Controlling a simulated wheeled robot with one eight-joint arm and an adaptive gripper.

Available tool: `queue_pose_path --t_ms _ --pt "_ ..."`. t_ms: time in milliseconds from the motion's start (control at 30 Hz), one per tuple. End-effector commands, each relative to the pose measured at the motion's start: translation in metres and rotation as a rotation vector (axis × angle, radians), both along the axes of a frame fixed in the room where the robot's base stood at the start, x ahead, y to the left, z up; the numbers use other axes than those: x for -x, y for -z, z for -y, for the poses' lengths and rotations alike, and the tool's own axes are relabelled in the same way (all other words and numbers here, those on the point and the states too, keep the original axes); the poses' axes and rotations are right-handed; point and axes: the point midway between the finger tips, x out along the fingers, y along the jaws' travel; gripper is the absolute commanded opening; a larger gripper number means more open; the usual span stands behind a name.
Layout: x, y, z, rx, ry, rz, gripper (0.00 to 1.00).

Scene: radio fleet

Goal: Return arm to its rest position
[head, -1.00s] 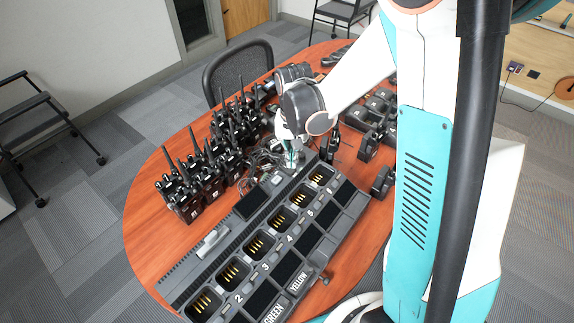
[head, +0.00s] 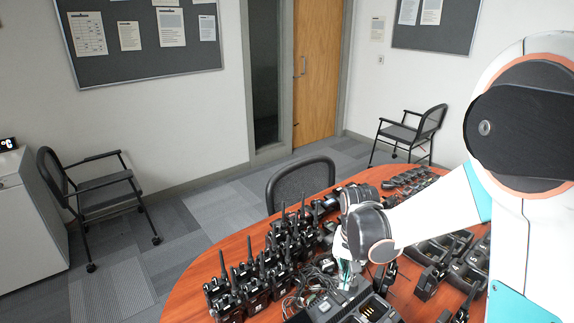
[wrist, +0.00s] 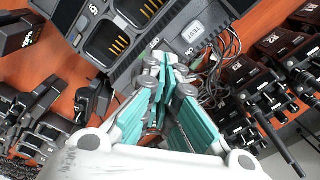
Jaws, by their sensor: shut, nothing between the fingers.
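My gripper (head: 346,272) hangs over the wooden table (head: 205,270), close above the end of the black multi-slot charger (head: 352,308). In the wrist view my gripper (wrist: 166,75) has its teal-and-grey fingers together with nothing held between them. The charger (wrist: 130,72) lies just beyond the fingertips there, with empty slots showing gold contacts. My arm reaches in from the right in the head view, bent at the wrist.
Black radios (head: 262,272) with antennas stand in a group left of my gripper. Loose cables (wrist: 212,75) lie beside it. Single chargers (head: 465,270) sit to the right. A chair (head: 302,185) stands behind the table; the floor at left has open room.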

Motion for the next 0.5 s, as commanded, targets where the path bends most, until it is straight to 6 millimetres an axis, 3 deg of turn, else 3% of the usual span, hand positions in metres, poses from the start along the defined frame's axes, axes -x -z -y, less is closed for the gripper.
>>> queue_pose_path --t_ms 500 --pt "0.057 -0.106 0.000 0.020 -0.166 0.227 0.00"
